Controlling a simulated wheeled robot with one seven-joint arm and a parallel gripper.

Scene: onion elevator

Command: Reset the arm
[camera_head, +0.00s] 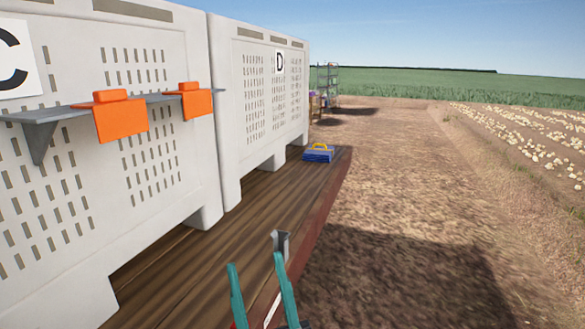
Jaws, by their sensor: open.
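My gripper (260,274) shows at the bottom centre of the head view, with two teal fingers pointing up and spread apart. It is open, and nothing shows between the fingers. It appears over the right edge of the wooden platform. The rest of my arm is mostly below the picture's lower edge.
White slotted crates marked C (80,200) and D (255,110) stand on the wooden platform (200,270). A grey shelf (45,115) carries orange tags (121,120). Bare soil (410,200) lies open at right.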

